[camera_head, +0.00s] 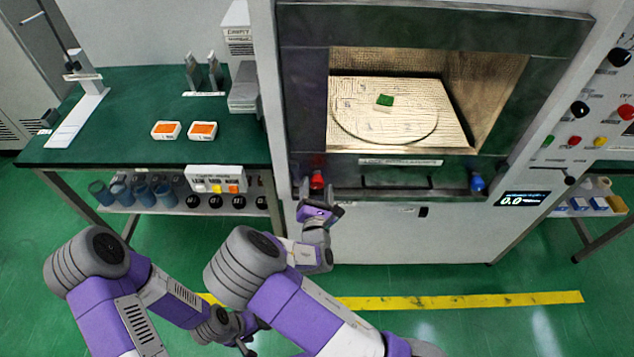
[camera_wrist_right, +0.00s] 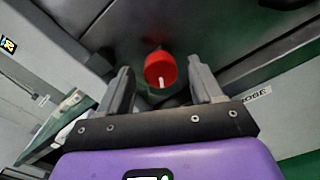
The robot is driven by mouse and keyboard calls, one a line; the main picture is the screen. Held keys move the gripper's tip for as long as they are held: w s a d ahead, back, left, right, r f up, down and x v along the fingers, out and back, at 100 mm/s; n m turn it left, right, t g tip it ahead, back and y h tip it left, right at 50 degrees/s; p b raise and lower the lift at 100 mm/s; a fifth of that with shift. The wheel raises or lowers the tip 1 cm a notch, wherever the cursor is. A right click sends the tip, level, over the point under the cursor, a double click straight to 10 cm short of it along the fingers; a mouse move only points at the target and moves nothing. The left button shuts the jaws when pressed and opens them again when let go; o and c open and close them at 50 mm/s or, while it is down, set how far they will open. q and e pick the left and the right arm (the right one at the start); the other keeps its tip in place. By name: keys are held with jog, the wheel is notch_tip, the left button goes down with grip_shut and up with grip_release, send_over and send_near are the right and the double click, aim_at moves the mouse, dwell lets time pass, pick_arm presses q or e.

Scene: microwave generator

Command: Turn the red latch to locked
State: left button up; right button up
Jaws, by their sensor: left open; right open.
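The red latch (camera_head: 317,180) is a round knob at the lower left of the microwave front. In the right wrist view the red latch (camera_wrist_right: 160,68) shows a white mark pointing down in the picture. My right gripper (camera_head: 319,197) is open just in front of it, with the latch between its two fingers in the wrist view; I see no contact. My left gripper (camera_head: 243,335) is open and empty, low over the floor, away from the latch.
A blue knob (camera_head: 477,182) is at the front's lower right. A green table (camera_head: 110,140) with orange-topped items stands at left. Yellow tape (camera_head: 460,300) crosses the floor.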

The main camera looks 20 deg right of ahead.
jog(key=shift+x, duration=1.45)
jog(key=c, duration=1)
